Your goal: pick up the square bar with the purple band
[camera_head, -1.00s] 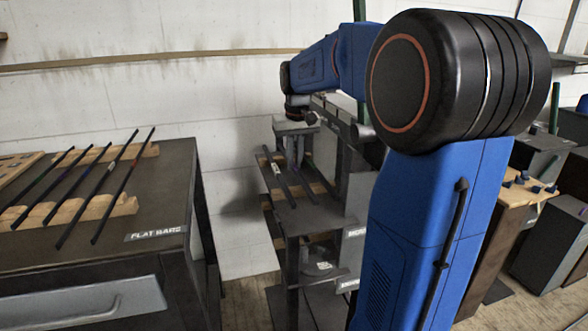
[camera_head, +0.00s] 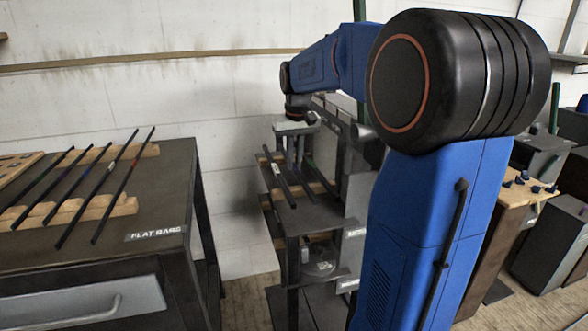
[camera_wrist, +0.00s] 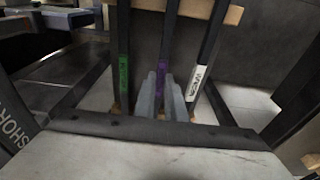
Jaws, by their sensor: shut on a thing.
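The square bar with the purple band (camera_wrist: 161,68) is the middle one of three dark bars in the wrist view. My gripper (camera_wrist: 161,98) has its two grey fingers shut on this bar, near the purple band. In the head view my gripper (camera_head: 295,158) is over the small rack and largely hides the bar. I cannot tell whether the bar is clear of its wooden rests.
A bar with a green band (camera_wrist: 123,72) lies left of it and a bar with a white label (camera_wrist: 198,78) lies right, both close to the fingers. A dark table with several flat bars (camera_head: 122,187) stands at the left in the head view.

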